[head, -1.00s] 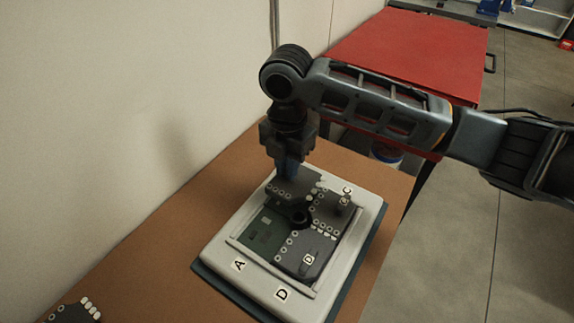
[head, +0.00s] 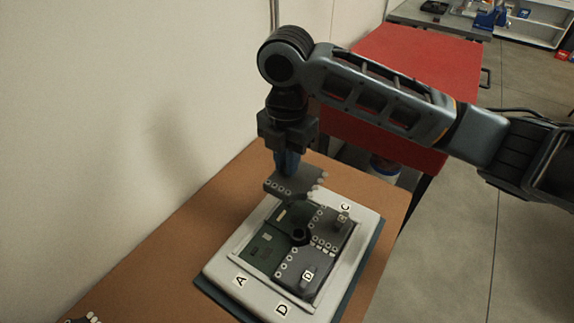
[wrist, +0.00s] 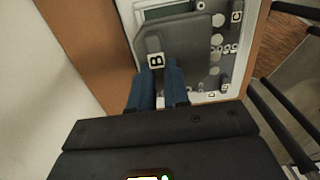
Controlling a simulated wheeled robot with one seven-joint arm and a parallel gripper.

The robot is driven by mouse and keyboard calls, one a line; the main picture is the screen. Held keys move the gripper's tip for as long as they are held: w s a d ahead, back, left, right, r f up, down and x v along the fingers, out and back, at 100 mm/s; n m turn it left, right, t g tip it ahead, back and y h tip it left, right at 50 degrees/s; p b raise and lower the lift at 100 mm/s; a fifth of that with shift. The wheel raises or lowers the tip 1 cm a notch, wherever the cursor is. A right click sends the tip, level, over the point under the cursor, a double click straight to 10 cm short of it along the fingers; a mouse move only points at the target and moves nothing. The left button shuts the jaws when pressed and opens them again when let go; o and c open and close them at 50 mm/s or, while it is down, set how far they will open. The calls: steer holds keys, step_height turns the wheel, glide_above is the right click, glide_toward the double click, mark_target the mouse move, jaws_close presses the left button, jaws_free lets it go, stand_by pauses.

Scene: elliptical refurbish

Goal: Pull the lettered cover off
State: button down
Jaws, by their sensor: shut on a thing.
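My gripper (head: 288,163) is shut on a dark grey cover (head: 293,183) and holds it above the back-left part of a white framed unit (head: 228,272). In the wrist view the blue fingertips (wrist: 159,72) pinch this cover (wrist: 190,38) at its tab, marked B. The cover looks clear of the unit, and dark board shows beneath it. Two other grey covers sit in the unit, one marked C (head: 337,222) and one marked D (head: 295,262). The quarter by the letter A is uncovered and shows a green board (head: 259,251).
The unit lies on a brown worktop (head: 180,245) beside a pale wall (head: 120,110). Part of another dark piece (head: 84,320) lies at the worktop's bottom-left corner. A red cabinet (head: 410,70) stands behind. The worktop left of the unit is bare.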

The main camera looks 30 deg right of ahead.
steer(key=shift+r, duration=3.05)
